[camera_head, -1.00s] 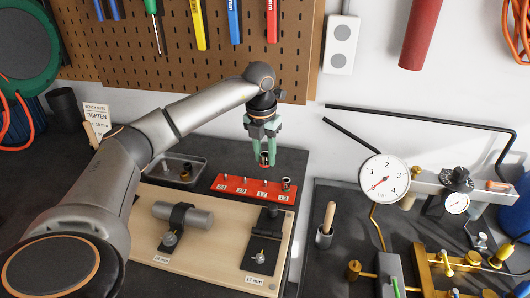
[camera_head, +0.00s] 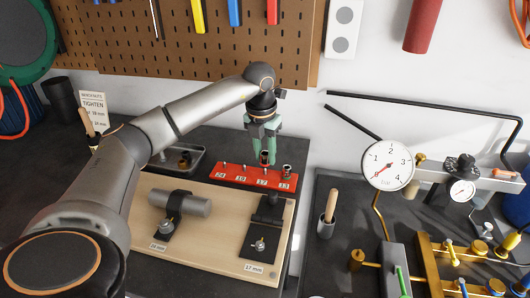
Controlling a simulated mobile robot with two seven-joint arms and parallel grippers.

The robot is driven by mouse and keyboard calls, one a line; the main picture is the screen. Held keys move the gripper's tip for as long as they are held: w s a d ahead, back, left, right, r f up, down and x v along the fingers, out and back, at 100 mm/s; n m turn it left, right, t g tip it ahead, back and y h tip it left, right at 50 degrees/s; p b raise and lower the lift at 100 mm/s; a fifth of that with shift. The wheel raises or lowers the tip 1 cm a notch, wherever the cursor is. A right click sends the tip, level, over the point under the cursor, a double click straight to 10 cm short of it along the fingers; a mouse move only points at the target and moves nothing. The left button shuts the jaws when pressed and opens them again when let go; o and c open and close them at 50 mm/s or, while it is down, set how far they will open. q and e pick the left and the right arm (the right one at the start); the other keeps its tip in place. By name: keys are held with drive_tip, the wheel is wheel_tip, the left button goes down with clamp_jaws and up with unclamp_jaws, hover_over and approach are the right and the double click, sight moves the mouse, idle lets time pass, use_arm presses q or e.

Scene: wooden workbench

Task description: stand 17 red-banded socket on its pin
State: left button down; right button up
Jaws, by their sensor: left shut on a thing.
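My left gripper (camera_head: 264,153) points down over the red socket rail (camera_head: 228,178) and is shut on a small dark socket with a red band (camera_head: 264,158). The socket is upright and partly hidden by the fingers. It is just above or at the pin by the label 17; I cannot tell whether it touches the pin. The rail has labels 24, 19, 17 and 13, and another socket (camera_head: 287,171) stands at the 13 place on the right end. My right gripper is not in view.
A grey tray (camera_head: 198,154) with small parts lies left of the rail. In front is a wooden board (camera_head: 212,240) with a clamped grey cylinder (camera_head: 180,203) and a black fixture (camera_head: 262,225). A dial gauge (camera_head: 388,165) and brass fittings stand at the right.

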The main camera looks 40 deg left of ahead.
sight(265, 164)
use_arm(q)
drive_tip(key=shift+f, duration=0.15)
drive_tip(key=shift+f+b, duration=0.5)
drive_tip(key=shift+f, duration=0.25)
idle(0.3)
drive_tip(key=shift+f+b, duration=0.3)
drive_tip(key=shift+f, duration=0.35)
drive_tip(key=shift+f, duration=0.25)
drive_tip(key=c, duration=0.5)
unclamp_jaws()
drive_tip(key=r, duration=0.4)
drive_tip(key=s+r, duration=0.1)
drive_tip(key=r, duration=0.7)
drive_tip(key=shift+s+d+r, duration=0.2)
drive_tip(key=shift+s, duration=0.05)
